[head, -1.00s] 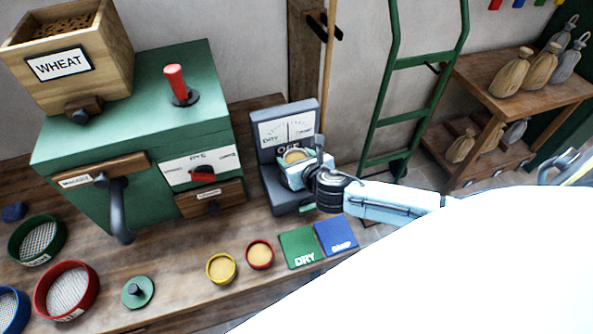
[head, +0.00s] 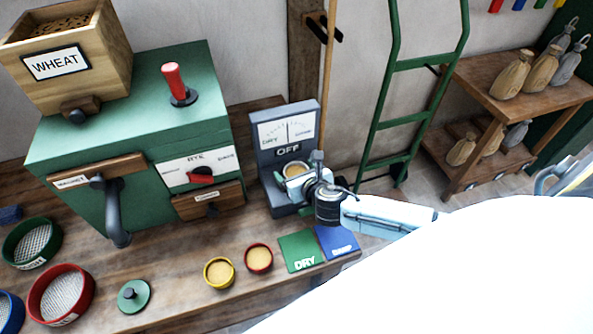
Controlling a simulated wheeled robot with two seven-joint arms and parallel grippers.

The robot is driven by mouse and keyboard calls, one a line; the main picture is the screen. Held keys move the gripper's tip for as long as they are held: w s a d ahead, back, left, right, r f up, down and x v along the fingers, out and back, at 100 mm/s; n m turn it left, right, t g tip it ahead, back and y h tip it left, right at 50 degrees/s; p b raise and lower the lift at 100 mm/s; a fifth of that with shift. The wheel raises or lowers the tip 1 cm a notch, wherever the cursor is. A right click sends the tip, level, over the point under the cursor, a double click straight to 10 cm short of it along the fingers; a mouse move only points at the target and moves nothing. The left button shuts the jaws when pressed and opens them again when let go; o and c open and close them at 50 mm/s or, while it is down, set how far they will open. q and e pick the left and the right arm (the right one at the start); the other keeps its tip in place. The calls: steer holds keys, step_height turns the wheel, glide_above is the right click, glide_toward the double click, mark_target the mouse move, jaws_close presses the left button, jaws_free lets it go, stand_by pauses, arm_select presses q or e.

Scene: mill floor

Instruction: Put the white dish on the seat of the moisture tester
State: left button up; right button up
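The moisture tester (head: 262,138) is a dark grey unit on the bench, with a white dial and an OFF sign. The white dish (head: 296,169) has tan contents and is low in front of the tester's panel, over its base. My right gripper (head: 301,183) reaches in from the right and appears shut on the dish. The gripper hides the dish's underside and the seat, so I cannot tell whether they touch. My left gripper is not in view.
The green mill (head: 90,150) stands left of the tester. Yellow (head: 219,272) and red (head: 258,258) cups, green DRY (head: 299,248) and blue (head: 337,240) mats lie in front. Sieves and a green lid (head: 134,295) are at left. My white arm covers the lower right.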

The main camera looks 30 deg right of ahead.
steer(key=shift+r, duration=0.15)
steer(key=shift+s+r, duration=0.15)
steer(key=shift+s, duration=0.05)
steer(key=p+v, duration=0.2)
steer(key=v, duration=0.9)
steer(key=shift+s, duration=0.25)
stand_by(0.7)
